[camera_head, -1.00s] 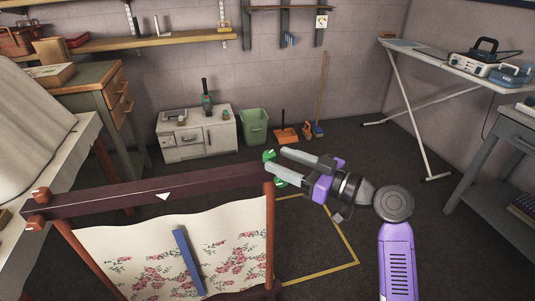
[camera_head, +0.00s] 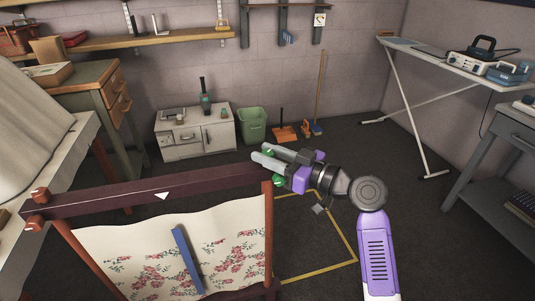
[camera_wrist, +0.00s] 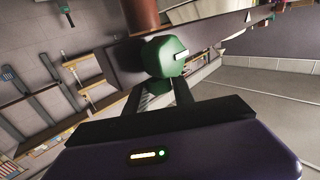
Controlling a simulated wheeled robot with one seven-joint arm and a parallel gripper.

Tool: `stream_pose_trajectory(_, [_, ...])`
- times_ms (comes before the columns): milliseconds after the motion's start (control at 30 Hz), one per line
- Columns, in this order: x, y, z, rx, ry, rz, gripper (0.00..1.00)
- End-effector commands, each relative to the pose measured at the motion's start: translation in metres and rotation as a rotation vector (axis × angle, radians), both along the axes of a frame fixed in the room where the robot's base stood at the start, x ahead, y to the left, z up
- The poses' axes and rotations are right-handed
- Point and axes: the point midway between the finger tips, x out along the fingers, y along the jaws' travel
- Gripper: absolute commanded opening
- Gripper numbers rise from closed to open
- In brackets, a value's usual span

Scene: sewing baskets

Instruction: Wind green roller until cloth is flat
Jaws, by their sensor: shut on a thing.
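The green roller knob (camera_head: 278,181) is at the right end of the dark red roller bar (camera_head: 150,194) of a wooden frame. My gripper (camera_head: 268,160) is shut on the knob, with its fingers reaching in from the right. The wrist view shows the green knob (camera_wrist: 164,56) at the fingertips, with a white mark on its side. The floral cloth (camera_head: 130,262) hangs below the bar between red-brown posts; its top edge sags and it looks wavy. A blue strip (camera_head: 187,262) lies slanted across the cloth. A white pointer (camera_head: 162,196) shows on the bar.
A yellow line (camera_head: 322,270) marks the floor right of the frame. A white cabinet (camera_head: 196,138) and green bin (camera_head: 252,125) stand at the back wall. An ironing board (camera_head: 455,62) stands at the right. Open floor lies between.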

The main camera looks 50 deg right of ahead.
Motion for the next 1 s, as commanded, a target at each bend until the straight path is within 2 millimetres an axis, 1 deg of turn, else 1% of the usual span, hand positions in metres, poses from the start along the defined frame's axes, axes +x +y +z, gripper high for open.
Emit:
stream_pose_trajectory(167, [0.0007, 0.0019, -0.0008, 0.002, 0.003, -0.037, 0.0])
stream_pose_trajectory(500, [0.001, 0.0021, 0.002, 0.004, 0.009, -0.272, 0.0])
stream_pose_trajectory(700, [0.0007, -0.0005, 0.003, 0.006, 0.01, -0.381, 0.0])
stream_pose_trajectory(1000, [-0.0002, 0.0, -0.0008, 0.0, 0.003, -0.437, 0.0])
